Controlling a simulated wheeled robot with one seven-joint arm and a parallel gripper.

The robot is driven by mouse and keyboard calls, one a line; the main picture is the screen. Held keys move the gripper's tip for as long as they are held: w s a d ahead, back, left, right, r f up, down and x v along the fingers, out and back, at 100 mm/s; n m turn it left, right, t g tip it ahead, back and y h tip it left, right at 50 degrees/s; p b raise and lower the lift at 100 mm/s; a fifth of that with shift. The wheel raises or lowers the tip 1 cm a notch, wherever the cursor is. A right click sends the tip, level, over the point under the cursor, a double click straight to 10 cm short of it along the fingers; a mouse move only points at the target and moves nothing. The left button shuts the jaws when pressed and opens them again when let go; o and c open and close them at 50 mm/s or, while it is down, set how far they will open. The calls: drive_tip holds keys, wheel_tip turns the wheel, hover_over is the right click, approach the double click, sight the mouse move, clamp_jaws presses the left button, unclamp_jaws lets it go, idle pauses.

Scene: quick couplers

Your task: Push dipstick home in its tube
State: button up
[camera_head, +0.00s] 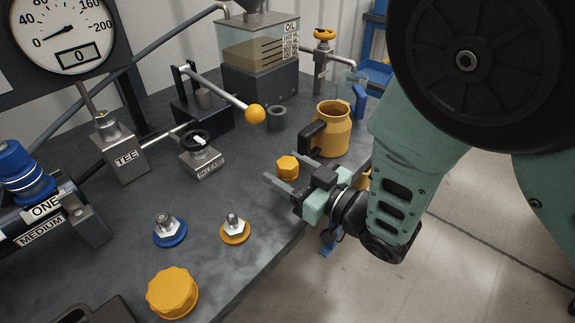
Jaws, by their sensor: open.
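I cannot pick out the dipstick or its tube with certainty. My gripper (288,168) is at the right edge of the bench, open, with its two fingers pointing left and away. A small orange faceted cap (287,165) shows in the gap between the fingertips. I cannot tell whether it lies between them or beyond them. An orange piece (363,181) shows partly behind my wrist, mostly hidden by the arm.
A yellow jug (332,128) stands just beyond my gripper. Blue (169,232) and orange (235,231) couplers and a large orange cap (172,292) sit nearer.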

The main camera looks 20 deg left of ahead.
sight(287, 162)
drive_tip(key=shift+a, duration=0.2)
drive_tip(key=c, duration=1.1)
drive_tip(key=shift+r, duration=0.1)
wheel_tip(287, 162, up, 10)
drive_tip(key=shift+f, duration=0.1)
